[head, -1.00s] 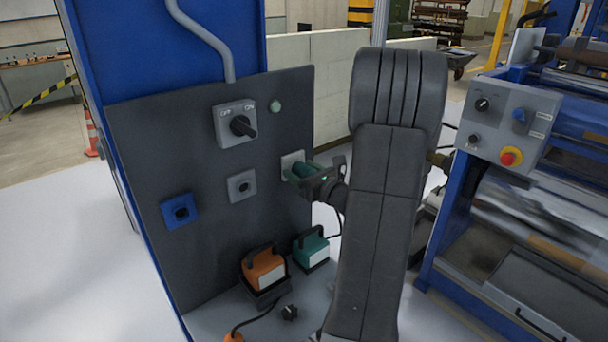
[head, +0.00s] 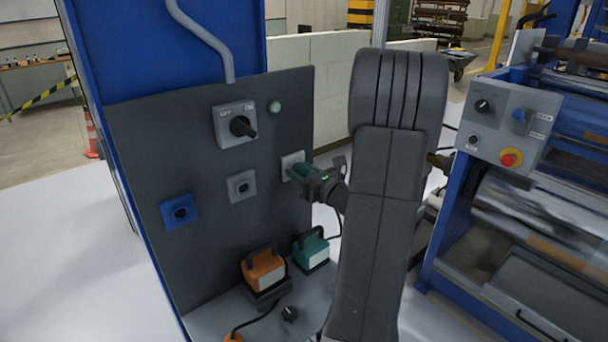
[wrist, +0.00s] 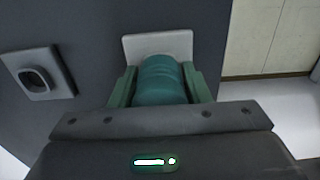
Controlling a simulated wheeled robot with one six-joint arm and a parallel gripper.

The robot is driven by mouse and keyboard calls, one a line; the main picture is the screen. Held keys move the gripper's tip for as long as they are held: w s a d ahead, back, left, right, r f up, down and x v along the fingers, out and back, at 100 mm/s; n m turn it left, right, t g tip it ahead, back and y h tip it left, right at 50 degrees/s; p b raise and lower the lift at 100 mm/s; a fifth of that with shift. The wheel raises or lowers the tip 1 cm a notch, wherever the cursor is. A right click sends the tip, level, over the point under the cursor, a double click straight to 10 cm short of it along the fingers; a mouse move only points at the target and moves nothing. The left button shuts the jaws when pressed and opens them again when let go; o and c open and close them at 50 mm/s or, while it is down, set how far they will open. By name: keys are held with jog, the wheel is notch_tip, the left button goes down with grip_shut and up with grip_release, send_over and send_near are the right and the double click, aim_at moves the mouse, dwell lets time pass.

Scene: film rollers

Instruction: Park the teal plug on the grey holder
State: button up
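The teal plug (head: 301,171) sits at a pale square plate (head: 289,160) on the right side of the dark panel. The wrist view shows the plug (wrist: 162,80) end-on against that plate (wrist: 158,45). My gripper (head: 310,176) has one finger on each side of the plug, and the fingers (wrist: 160,88) appear to press on its sides. The grey holder (head: 241,186) is a square fitting with a dark round opening, left of the plug on the same panel. It also shows in the wrist view (wrist: 38,76), empty.
A blue fitting (head: 180,211) and a rotary switch (head: 238,125) are on the panel (head: 215,235). Orange (head: 264,270) and teal (head: 311,249) boxes with handles stand below. A black knob (head: 289,313) is on the ledge. A roller machine (head: 540,210) stands at right.

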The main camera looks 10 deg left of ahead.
jog(key=c, duration=0.8)
jog(key=shift+d+f, duration=0.1)
jog(key=shift+b+v, duration=0.45)
jog(key=shift+v, duration=2.45)
